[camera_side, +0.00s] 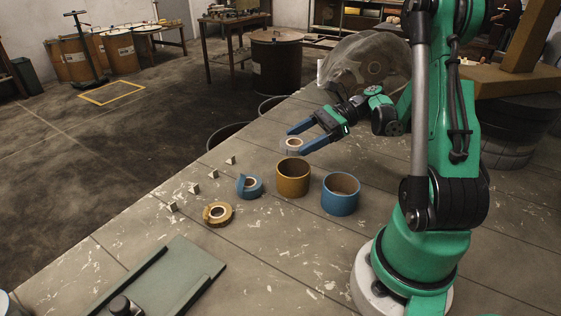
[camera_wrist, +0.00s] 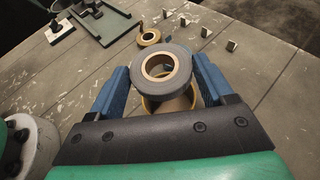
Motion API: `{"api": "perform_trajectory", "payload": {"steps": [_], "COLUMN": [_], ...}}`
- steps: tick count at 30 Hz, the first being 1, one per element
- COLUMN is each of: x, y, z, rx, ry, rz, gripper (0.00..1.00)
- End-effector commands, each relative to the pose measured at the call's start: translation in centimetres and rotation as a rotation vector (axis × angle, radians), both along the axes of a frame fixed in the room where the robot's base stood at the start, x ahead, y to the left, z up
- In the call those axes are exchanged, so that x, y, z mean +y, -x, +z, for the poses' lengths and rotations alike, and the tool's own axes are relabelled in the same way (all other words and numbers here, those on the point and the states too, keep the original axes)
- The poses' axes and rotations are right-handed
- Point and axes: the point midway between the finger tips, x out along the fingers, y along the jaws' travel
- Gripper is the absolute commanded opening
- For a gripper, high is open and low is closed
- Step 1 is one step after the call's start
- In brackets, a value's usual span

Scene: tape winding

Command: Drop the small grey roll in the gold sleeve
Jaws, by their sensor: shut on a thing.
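The small grey roll (camera_wrist: 162,82), with a tan core, is held between the blue fingers of my gripper (camera_side: 297,142). It also shows in the side view (camera_side: 291,146), just above and behind the gold sleeve (camera_side: 293,183). The gold sleeve is an open-topped cylinder standing on the table. In the wrist view the gold sleeve (camera_wrist: 150,107) shows partly below the roll, mostly hidden by it. My gripper is shut on the roll, and the roll looks roughly level. I cannot tell whether it is exactly centred over the sleeve.
A blue sleeve (camera_side: 341,197) stands right of the gold one. A blue tape roll (camera_side: 250,187) and a gold tape roll (camera_side: 218,214) lie to the left. Several small pale wedges (camera_side: 213,174) line the table edge. A green plate (camera_side: 165,281) lies at front left.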

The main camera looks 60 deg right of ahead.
Motion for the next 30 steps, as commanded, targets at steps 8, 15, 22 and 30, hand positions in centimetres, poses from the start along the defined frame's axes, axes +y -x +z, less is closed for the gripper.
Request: {"api": "perform_trajectory", "payload": {"steps": [8, 15, 22, 30], "x": [0.0, 0.0, 0.0, 0.0], "y": [0.0, 0.0, 0.0, 0.0], "z": [-2.2, -3.8, -4.2, -4.2], "rx": [0.000, 0.000, 0.000, 0.000], "ry": [0.000, 0.000, 0.000, 0.000], "rz": [0.000, 0.000, 0.000, 0.000], "gripper": [0.24, 0.24, 0.24, 0.24]}}
